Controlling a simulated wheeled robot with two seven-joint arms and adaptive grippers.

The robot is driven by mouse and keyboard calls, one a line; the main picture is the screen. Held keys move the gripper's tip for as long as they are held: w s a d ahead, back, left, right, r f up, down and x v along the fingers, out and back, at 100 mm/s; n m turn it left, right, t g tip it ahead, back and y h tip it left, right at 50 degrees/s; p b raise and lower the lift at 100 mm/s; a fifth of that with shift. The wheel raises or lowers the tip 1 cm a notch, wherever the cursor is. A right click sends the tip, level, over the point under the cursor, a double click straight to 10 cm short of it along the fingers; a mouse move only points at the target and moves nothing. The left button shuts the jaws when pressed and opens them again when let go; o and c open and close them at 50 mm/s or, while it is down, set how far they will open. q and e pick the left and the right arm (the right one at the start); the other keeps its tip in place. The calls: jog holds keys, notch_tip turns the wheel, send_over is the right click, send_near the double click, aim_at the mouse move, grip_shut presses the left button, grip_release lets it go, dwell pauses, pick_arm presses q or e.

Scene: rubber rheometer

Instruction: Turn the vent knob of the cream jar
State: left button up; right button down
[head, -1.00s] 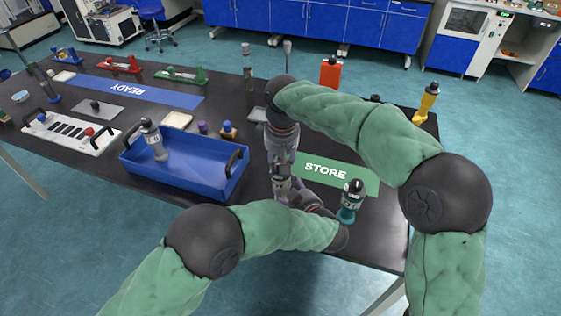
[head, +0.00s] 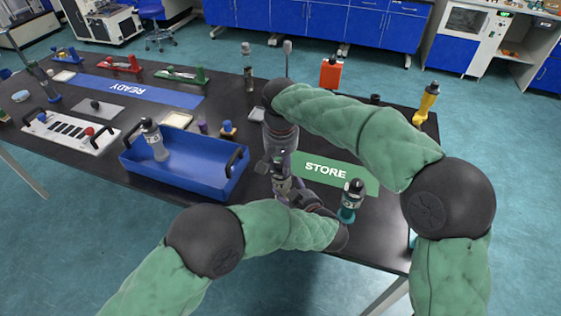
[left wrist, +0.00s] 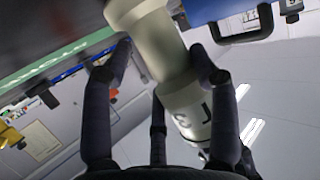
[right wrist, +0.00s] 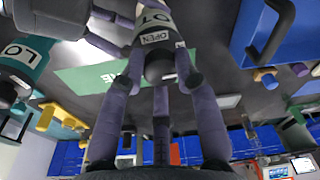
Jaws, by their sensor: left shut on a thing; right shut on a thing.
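The cream jar (left wrist: 150,35) fills the top of the left wrist view, its lettered band (left wrist: 192,112) lower down. My left gripper (left wrist: 162,65) is shut around its body. In the right wrist view, the jar's pale top (right wrist: 160,20) carries an OPEN label. The dark vent knob (right wrist: 160,65) sits between the fingers of my right gripper (right wrist: 158,78), which is shut on it. In the head view, my left gripper (head: 290,190) is just below my right gripper (head: 279,158). My grippers and arms mostly hide the jar there. I cannot tell the knob's exact angle.
A teal jar (head: 349,207) with a black top stands close to the right, by the green STORE mat (head: 362,178). A blue tray (head: 195,185) holding a grey jar (head: 157,148) is to the left. A yellow bottle (head: 426,104) stands at the back right.

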aim_at(281, 175)
jog(key=shift+d, duration=0.1)
jog(key=c, duration=0.9)
grip_release()
jog(key=shift+r, duration=0.15)
jog(key=r, duration=0.4)
jog(key=s+r, duration=0.1)
jog(key=r, duration=0.6)
jog(key=shift+s+r, duration=0.2)
jog(key=shift+r, duration=0.1)
pick_arm(q)
jog(key=o, duration=1.3)
jog(key=shift+o, duration=0.2)
